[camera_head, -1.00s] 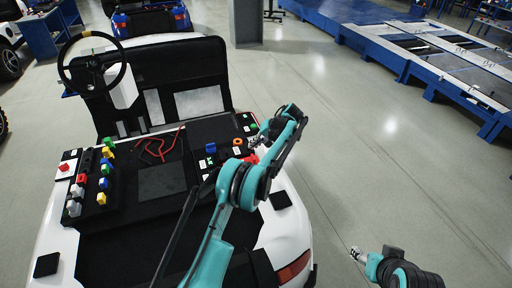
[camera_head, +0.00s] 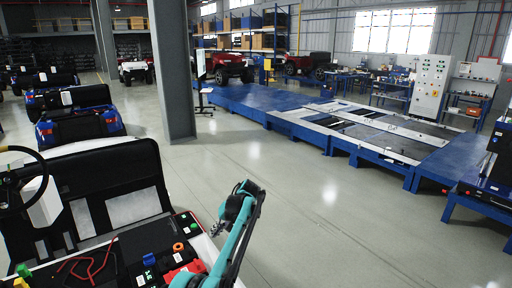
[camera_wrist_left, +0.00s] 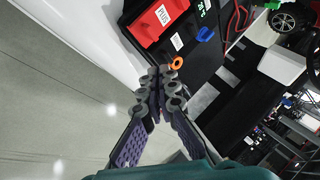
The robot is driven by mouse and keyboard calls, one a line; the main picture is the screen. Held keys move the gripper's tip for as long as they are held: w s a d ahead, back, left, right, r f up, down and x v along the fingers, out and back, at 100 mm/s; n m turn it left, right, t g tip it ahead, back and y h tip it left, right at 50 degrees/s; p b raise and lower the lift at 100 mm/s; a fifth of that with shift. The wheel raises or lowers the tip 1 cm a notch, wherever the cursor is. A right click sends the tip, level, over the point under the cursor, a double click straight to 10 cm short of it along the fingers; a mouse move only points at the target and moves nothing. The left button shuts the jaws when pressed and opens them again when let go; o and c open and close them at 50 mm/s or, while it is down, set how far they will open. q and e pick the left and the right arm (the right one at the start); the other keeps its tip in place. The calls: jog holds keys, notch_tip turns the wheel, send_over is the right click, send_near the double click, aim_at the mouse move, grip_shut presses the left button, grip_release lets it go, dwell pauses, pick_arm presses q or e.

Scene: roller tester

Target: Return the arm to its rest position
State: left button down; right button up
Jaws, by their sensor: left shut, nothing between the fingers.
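My left arm (camera_head: 238,237) comes up from the bottom of the head view, and its upper joint bends over the right edge of the vehicle's black panel. My left gripper (camera_head: 218,228) is beside the panel, small and partly blurred against the floor. In the left wrist view my left gripper (camera_wrist_left: 164,88) is shut with nothing between its fingers. Its tips appear close to an orange ring (camera_wrist_left: 177,62), but I cannot tell whether they touch. My right gripper is out of view.
The panel carries a red block (camera_wrist_left: 163,18), a blue knob (camera_wrist_left: 205,34), a green button (camera_head: 187,215) and red wires (camera_head: 88,264). A steering wheel (camera_head: 40,168) is at left. A grey pillar (camera_head: 172,70) and blue platform (camera_head: 290,122) stand beyond. Floor right of the arm is clear.

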pick_arm(q)
jog(key=s+a+r+m+t+h+b, duration=0.15)
jog(key=s+r, duration=0.35)
jog(key=s, duration=0.6)
jog(key=s+r+m+t+h+b, duration=0.1)
jog(key=s+r+t+h+b, duration=0.2)
jog(key=s, duration=0.8)
jog(key=s+d+f+t+h+b, duration=0.1)
jog(key=s+f, duration=0.4)
jog(key=s, duration=0.5)
jog(key=s+f+h+b, duration=0.1)
jog(key=s+f+b, duration=0.1)
jog(key=s+f, duration=0.4)
jog(key=s, duration=0.4)
jog(key=shift+s+d+t, duration=0.35)
jog(key=shift+s+d, duration=0.05)
